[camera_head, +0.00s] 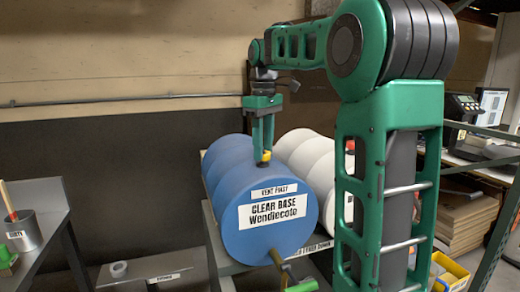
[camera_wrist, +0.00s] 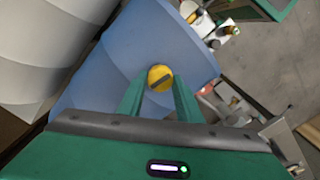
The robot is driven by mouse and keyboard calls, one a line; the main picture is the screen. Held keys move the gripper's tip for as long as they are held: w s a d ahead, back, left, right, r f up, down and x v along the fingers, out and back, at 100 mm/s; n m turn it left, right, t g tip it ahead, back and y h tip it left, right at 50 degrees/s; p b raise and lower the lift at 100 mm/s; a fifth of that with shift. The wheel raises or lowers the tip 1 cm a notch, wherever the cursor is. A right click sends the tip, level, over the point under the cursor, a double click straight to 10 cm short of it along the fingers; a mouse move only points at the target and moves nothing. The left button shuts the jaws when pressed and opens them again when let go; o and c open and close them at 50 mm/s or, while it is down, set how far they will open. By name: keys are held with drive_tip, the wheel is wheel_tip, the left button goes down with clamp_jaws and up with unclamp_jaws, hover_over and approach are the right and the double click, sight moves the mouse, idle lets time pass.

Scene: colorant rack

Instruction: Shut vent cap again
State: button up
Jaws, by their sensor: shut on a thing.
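A blue drum (camera_head: 240,185) lies on its side on a rack, with its labelled end reading "VENT FIRST" and "CLEAR BASE Wendlecote" facing me. The yellow vent cap (camera_head: 265,157) sits on top of the drum near that end. My gripper (camera_head: 263,150) points down from above and is shut on the cap. In the wrist view the cap (camera_wrist: 160,78) shows between the fingertips, with a dark bar across its face. The blue drum (camera_wrist: 130,55) fills the area around it. Whether the cap is fully seated cannot be told.
A white drum (camera_head: 305,155) lies right beside the blue one. A tap (camera_head: 280,265) sticks out low on the blue drum's end. A grey can (camera_head: 22,230) stands on the bench at left. A yellow bin (camera_head: 450,272) is at lower right.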

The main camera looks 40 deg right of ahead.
drive_tip(key=m, duration=0.4)
drive_tip(key=shift+d, duration=0.1)
drive_tip(key=m, duration=0.8)
drive_tip(key=shift+m, duration=2.1)
drive_tip(key=shift+w+r, duration=0.1)
drive_tip(key=o, duration=1)
drive_tip(key=shift+o, duration=0.2)
wheel_tip(320, 180, up, 11)
drive_tip(key=shift+f, duration=0.2)
